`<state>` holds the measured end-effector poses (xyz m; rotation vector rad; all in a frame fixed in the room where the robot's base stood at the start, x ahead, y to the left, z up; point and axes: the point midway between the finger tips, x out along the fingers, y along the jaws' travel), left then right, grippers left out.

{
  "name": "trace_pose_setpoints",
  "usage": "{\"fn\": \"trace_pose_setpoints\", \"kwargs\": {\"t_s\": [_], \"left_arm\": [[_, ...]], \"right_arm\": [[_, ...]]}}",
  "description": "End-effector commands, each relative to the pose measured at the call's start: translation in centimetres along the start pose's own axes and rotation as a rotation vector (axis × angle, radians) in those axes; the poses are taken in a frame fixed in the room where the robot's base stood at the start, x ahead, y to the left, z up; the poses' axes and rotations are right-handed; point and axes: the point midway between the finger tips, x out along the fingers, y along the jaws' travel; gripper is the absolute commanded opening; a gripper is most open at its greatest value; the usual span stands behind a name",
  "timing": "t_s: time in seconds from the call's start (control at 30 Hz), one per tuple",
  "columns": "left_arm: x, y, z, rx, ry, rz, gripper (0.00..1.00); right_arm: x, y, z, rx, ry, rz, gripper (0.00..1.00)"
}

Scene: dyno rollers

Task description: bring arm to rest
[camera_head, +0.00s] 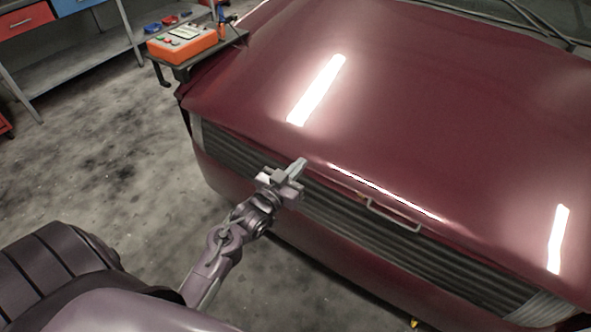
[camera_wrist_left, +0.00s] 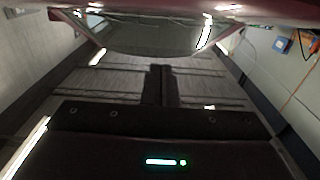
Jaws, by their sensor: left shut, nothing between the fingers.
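My left gripper (camera_head: 296,170) is in front of the dark red car (camera_head: 420,100), at the front edge of its hood, above the grille. Its fingers are shut with nothing between them. In the left wrist view the shut fingers (camera_wrist_left: 161,84) show as a dark shape in the middle, and a dark red body edge (camera_wrist_left: 200,12) runs along the top. I cannot tell whether the gripper touches the car. My left arm (camera_head: 215,262) reaches up from the bottom left. My right gripper does not show.
A light handle-like bar (camera_head: 395,215) sticks out at the grille, right of my gripper. An orange device (camera_head: 183,42) rests on a small dark stand at the car's far-left corner. A workbench (camera_head: 80,65) stands at the upper left. The floor (camera_head: 110,165) left of the car is clear.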

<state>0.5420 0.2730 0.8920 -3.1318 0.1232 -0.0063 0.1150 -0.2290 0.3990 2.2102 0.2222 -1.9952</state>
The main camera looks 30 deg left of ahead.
Motion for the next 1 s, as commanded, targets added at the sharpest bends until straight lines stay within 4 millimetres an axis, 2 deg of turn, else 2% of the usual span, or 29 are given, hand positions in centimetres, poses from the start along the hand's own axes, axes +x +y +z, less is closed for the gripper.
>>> {"fn": "trace_pose_setpoints", "kwargs": {"t_s": [0.1,0.33,0.37,0.47,0.57,0.63,0.7,0.77,0.8,0.87,0.9,0.97,1.0], "left_arm": [[-0.8,0.0,-0.1,0.001,0.001,0.0,0.0],[-0.9,0.0,0.1,0.0,-0.003,0.0,0.0],[-1.0,0.1,0.4,-0.002,-0.011,0.0,0.0],[-1.2,0.5,3.5,-0.014,-0.072,0.001,0.0],[-2.1,1.4,9.2,-0.032,-0.193,0.004,0.0],[-3.4,2.4,14.2,-0.043,-0.301,0.007,0.0],[-5.3,3.4,19.3,-0.051,-0.415,0.013,0.0],[-7.3,4.3,23.3,-0.053,-0.511,0.018,0.0],[-8.8,4.9,25.9,-0.053,-0.575,0.024,0.0],[-11.4,5.7,29.7,-0.05,-0.673,0.03,0.0],[-13.3,6.3,32.0,-0.047,-0.737,0.035,0.0],[-16.5,7.0,35.4,-0.038,-0.835,0.044,0.0],[-18.7,7.4,37.4,-0.03,-0.9,0.049,0.0]], "right_arm": [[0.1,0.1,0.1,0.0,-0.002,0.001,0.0],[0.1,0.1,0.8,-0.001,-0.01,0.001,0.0],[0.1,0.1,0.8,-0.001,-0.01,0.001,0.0],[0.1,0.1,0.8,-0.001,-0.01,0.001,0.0],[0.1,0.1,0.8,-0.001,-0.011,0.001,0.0],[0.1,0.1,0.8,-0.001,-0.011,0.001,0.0],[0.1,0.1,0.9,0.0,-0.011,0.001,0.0],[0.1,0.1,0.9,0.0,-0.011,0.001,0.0],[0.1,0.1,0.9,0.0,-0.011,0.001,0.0],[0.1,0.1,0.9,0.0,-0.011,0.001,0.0],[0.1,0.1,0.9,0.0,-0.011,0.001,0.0],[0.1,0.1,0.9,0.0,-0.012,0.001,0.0],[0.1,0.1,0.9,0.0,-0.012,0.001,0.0]]}}
